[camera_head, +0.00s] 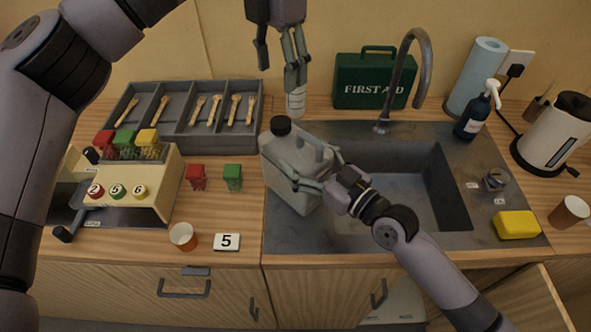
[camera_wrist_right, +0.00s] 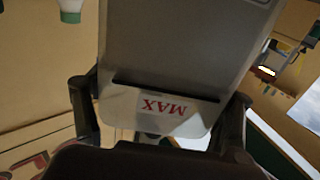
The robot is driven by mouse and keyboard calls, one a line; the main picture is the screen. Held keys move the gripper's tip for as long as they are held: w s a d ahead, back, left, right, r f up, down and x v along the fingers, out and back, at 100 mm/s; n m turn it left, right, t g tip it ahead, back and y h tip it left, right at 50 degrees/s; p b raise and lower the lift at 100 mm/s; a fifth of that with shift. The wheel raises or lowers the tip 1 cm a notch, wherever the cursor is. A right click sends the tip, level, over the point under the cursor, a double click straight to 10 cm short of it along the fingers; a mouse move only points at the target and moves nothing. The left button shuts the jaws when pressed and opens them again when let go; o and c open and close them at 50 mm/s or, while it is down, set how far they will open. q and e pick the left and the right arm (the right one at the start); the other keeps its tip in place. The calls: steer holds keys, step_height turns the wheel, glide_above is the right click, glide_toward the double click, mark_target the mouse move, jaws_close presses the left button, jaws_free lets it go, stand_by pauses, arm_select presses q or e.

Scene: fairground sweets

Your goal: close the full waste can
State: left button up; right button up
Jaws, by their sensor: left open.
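The waste can (camera_head: 290,195) is a grey canister standing upright on the counter at the left of the sink. A black cap (camera_head: 281,126) sits at its top; I cannot tell whether it is tight. In the right wrist view the can (camera_wrist_right: 180,50) shows a red "MAX" mark and a dark line. My right gripper (camera_head: 308,176) has its fingers on opposite sides of the can and looks shut on it; they also flank it in the wrist view (camera_wrist_right: 160,115).
The sink basin (camera_head: 385,205) and tap (camera_head: 425,70) are right of the can. A cutlery tray (camera_head: 185,135), a dispenser (camera_head: 130,180) and red and green boxes (camera_head: 233,177) stand left. A cupboard door (camera_head: 530,300) is open below.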

steer(key=o, duration=0.5)
steer(key=shift+v, duration=6)
